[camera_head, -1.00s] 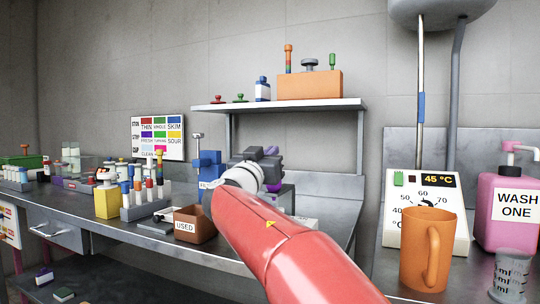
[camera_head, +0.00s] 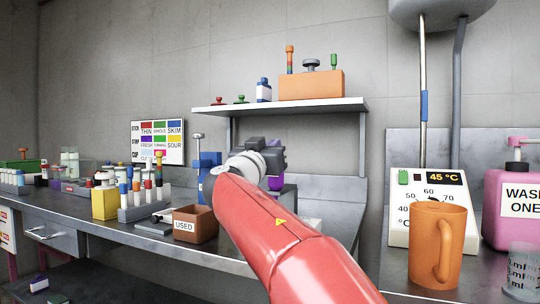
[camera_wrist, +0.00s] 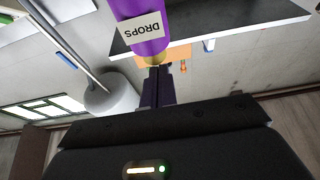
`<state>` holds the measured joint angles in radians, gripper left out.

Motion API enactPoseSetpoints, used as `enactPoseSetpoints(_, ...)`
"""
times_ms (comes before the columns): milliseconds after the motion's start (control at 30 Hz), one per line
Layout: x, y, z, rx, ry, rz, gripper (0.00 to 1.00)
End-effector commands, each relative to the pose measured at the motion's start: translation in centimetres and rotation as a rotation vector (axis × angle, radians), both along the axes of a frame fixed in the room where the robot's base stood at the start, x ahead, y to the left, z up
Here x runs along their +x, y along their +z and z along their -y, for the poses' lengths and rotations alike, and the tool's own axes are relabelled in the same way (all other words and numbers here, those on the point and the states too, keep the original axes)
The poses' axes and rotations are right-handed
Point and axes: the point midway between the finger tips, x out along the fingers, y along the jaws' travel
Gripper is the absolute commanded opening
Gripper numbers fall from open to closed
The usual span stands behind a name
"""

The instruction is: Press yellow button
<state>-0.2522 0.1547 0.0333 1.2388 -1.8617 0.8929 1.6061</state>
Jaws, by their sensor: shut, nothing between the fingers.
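A purple bottle labelled DROPS (camera_wrist: 142,12) shows upside down in the wrist view, with a small yellow part (camera_wrist: 152,60) at its near end. This is the only button-like yellow piece I see close to my gripper. My gripper (camera_wrist: 158,72) is shut and empty, its fingertips in line with the yellow part; I cannot tell whether they touch. In the head view, my gripper (camera_head: 272,160) is over the bench, and a bit of the purple bottle (camera_head: 275,183) shows just below it. The yellow part is hidden there.
A brown USED box (camera_head: 195,224), a tube rack (camera_head: 140,213) and a blue device (camera_head: 207,175) stand left of my arm. A shelf (camera_head: 285,106) hangs behind. An orange mug (camera_head: 437,248), a temperature unit (camera_head: 402,236) and a pink wash bottle (camera_head: 507,190) stand right.

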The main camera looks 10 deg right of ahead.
Motion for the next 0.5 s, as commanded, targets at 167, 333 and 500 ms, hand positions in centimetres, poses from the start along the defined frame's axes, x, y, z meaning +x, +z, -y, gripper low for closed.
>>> enactPoseSetpoints(167, -3.4, -0.1, -1.9, -0.001, 0.005, 0.01, 0.0)
enactPoseSetpoints(333, -6.2, -1.0, -3.8, -0.001, 0.002, 0.013, 0.0)
enactPoseSetpoints(500, -7.9, -1.5, -5.0, -0.001, 0.0, 0.013, 0.0)
